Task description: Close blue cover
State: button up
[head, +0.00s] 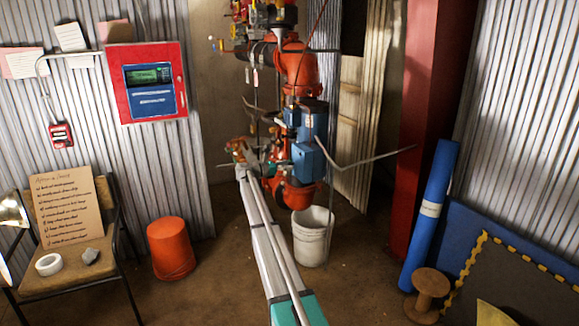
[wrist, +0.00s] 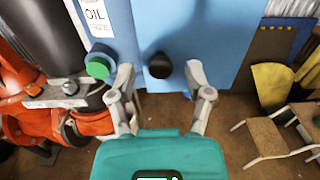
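The blue cover (wrist: 215,40) is a flat blue panel with a black knob (wrist: 160,65) near its lower edge in the wrist view. My gripper (wrist: 162,80) is open, its two fingers spread to either side of the knob; I cannot tell whether they touch the panel. To its left is a blue face with a white "OIL" label (wrist: 97,15) and a green round button (wrist: 97,67). In the head view, blue boxes (head: 308,163) sit on the red pipework, and my gripper (head: 246,172) is beside them, small and partly lost against the pipes. How far open the cover stands is unclear.
Red and black pipes (wrist: 30,120) crowd the left of the wrist view. In the head view, a white bucket (head: 312,237) stands below the pipework and an orange bucket (head: 170,248) to the left. A blue roll (head: 430,215) leans at right. Floor between is mostly clear.

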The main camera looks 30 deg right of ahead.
jog(key=w+a, duration=0.1)
jog(key=a, duration=0.9)
dwell(0.4)
